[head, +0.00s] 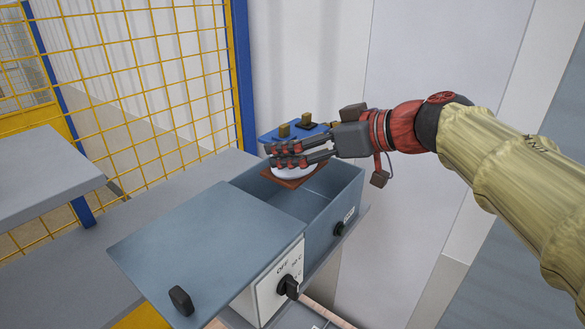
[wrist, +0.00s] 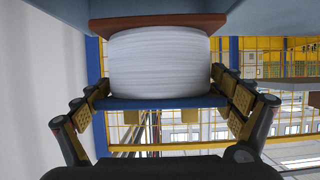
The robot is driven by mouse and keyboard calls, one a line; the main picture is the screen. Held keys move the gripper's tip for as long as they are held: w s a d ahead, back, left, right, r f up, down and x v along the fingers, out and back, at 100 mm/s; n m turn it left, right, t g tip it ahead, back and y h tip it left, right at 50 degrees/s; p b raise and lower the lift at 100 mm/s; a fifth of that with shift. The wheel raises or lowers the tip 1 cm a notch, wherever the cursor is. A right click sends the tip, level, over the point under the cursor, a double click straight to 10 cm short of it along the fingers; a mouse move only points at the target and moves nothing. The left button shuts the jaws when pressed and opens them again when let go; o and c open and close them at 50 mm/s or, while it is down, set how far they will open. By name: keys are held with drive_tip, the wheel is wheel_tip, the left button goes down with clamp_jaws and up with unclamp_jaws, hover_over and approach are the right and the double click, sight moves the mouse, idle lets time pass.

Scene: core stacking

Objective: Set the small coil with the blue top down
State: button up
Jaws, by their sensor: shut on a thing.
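The small coil has a blue top (head: 274,134) with brass-coloured terminals, a white winding (head: 290,173) and a brown base plate (head: 303,182). My gripper (head: 285,155) is shut on its sides. In the wrist view the coil's white winding (wrist: 160,62) sits between the fingers, with the brown plate at the picture's top and the blue plate below. The coil looks upright over the open part of a grey-blue box (head: 345,185). My fingers hide part of it. I cannot tell how far the base is above the box's floor.
A flat grey-blue lid (head: 205,245) with a black handle (head: 181,300) covers the box's near part. A dial (head: 287,286) and a smaller knob (head: 338,229) are on its front. A grey table (head: 60,255), yellow mesh fence (head: 150,80) and pale wall (head: 440,60) surround it.

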sight(326, 164)
drive_tip(key=w+f, duration=0.6)
drive_tip(key=shift+w+a, duration=0.15)
drive_tip(key=shift+a, duration=0.05)
drive_tip(key=f, duration=0.3)
drive_tip(key=shift+w+f, duration=0.25)
drive_tip(key=shift+f+p, duration=0.3)
drive_tip(key=shift+f, duration=0.35)
drive_tip(key=o, duration=1.6)
drive_tip(key=shift+f, duration=0.15)
drive_tip(key=shift+o, duration=0.7)
drive_tip(key=v, duration=0.4)
drive_tip(key=b+v, duration=0.1)
drive_tip(key=v, duration=0.3)
drive_tip(key=r+v, duration=0.1)
drive_tip(key=v, duration=0.3)
drive_tip(key=shift+r+b, duration=0.1)
drive_tip(key=shift+b, duration=0.2)
